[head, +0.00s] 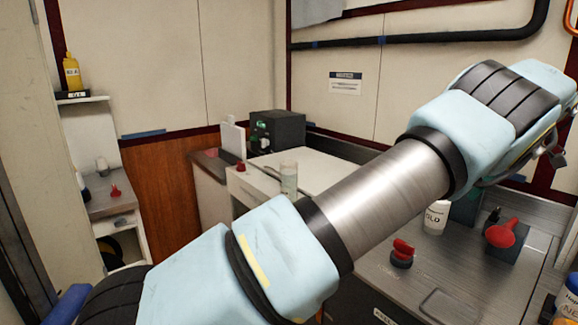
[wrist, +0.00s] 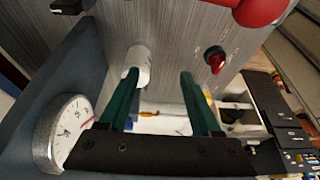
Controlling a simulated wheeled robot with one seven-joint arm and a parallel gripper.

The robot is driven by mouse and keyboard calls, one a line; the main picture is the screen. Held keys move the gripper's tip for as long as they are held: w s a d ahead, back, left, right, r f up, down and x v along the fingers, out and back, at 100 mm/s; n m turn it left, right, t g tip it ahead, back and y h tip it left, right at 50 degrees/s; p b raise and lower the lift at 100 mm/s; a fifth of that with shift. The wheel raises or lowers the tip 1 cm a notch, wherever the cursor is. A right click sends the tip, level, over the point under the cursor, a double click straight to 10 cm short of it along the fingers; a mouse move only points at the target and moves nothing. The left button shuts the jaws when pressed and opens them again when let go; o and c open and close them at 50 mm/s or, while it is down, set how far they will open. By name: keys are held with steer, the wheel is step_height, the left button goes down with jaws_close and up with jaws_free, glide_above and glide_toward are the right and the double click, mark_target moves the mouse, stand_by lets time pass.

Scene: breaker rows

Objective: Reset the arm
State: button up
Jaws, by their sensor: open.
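My arm (head: 390,190) stretches across the head view from the lower left to the upper right, raised above the counter. Its blue wrist end (head: 500,120) reaches the right edge, and my gripper's fingers are not clear there. In the wrist view my gripper (wrist: 159,73) shows two green fingers, apart and open, with nothing held between them. A white cylinder (wrist: 140,62) shows beside the left fingertip; I cannot tell whether they touch. A red knob (wrist: 215,62) is right of the right finger.
A black box (head: 277,130) stands behind. A round dial (wrist: 70,130) and black switch blocks (wrist: 288,130) flank my gripper.

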steer(key=w+a+g, duration=0.2)
steer(key=w+a, duration=1)
steer(key=a, duration=0.3)
steer(key=w+a+f+m+h, duration=0.1)
steer(key=w+a+m, duration=0.15)
steer(key=a, duration=1.45)
steer(key=s+a+f+m+h, duration=0.1)
steer(key=s+a, duration=0.1)
steer(key=a, duration=0.5)
steer(key=s+a+f+m, duration=0.1)
steer(key=s+a, duration=0.2)
steer(key=a, duration=0.5)
steer(key=s+a+f+m, duration=0.3)
steer(key=s+a, duration=0.8)
steer(key=s, duration=0.3)
steer(key=shift+f+h, duration=0.3)
steer(key=shift+f, duration=0.1)
